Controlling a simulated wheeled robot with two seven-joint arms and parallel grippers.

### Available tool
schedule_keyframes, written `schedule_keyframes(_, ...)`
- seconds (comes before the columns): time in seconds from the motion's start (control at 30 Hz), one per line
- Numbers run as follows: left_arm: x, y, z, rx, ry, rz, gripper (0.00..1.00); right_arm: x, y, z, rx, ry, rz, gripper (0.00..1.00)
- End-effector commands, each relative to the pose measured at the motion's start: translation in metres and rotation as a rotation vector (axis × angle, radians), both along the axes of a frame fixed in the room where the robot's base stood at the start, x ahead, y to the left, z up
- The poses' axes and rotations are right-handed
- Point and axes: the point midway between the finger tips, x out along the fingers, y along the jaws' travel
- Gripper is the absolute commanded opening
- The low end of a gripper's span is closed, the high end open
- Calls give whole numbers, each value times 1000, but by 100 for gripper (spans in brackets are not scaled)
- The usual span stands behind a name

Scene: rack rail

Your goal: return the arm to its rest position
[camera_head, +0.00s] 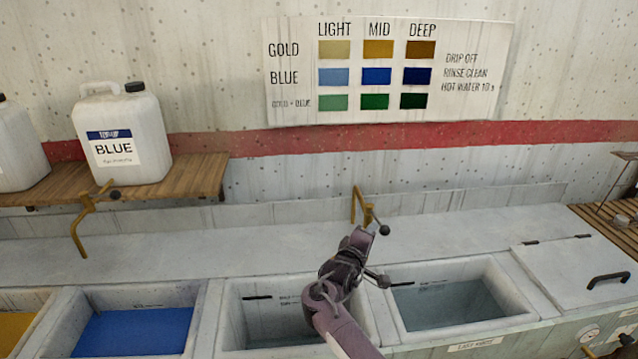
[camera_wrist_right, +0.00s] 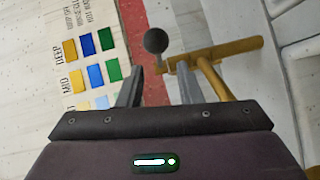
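My right arm (camera_head: 335,310) reaches up from the bottom of the head view, over the divider between two basins. Its gripper (camera_head: 366,236) is close to the brass tap (camera_head: 356,203) at the back ledge. In the right wrist view my right gripper (camera_wrist_right: 159,75) has its two fingers apart, with nothing held between them. The tap's dark round knob (camera_wrist_right: 155,40) is just beyond the fingertips, and its brass pipe (camera_wrist_right: 225,55) runs to the right. I cannot tell whether a finger touches the tap. My left gripper is not in view.
The basins include one with blue liquid (camera_head: 135,330) and one with clear grey liquid (camera_head: 450,303). A lidded section (camera_head: 570,265) is at right. Another brass tap (camera_head: 80,235) and a BLUE jug (camera_head: 122,140) on a wooden shelf (camera_head: 200,175) are at left. A colour chart (camera_head: 490,60) hangs behind.

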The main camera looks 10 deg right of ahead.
Motion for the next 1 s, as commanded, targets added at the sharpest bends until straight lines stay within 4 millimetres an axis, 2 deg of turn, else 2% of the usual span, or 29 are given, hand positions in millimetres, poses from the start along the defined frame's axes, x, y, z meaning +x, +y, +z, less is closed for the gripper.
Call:
schedule_keyframes(0.07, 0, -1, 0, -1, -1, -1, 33, -3, 1, -6, 31, 0, 8, 33)
schedule_keyframes(0.13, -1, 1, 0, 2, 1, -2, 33, -9, 4, -20, 104, 5, 25, 33)
schedule_keyframes(0.27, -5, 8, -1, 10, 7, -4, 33, -37, 18, -61, 367, 23, 70, 33)
schedule_keyframes(0.3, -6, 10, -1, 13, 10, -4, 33, -52, 25, -75, 471, 37, 83, 33)
schedule_keyframes(0.4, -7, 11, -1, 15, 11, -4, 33, -94, 41, -98, 713, 87, 97, 33)
schedule_keyframes(0.47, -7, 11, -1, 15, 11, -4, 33, -124, 51, -107, 839, 129, 92, 33)
schedule_keyframes(0.5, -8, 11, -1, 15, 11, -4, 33, -146, 57, -109, 915, 159, 83, 33)
schedule_keyframes(0.6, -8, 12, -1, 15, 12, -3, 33, -200, 70, -110, 1065, 244, 43, 33)
schedule_keyframes(0.7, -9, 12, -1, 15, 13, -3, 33, -243, 78, -104, 1151, 313, -2, 33)
schedule_keyframes(0.8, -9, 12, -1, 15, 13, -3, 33, -278, 81, -97, 1200, 368, -47, 33)
schedule_keyframes(1.0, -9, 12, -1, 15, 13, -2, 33, -334, 85, -80, 1245, 451, -131, 33)
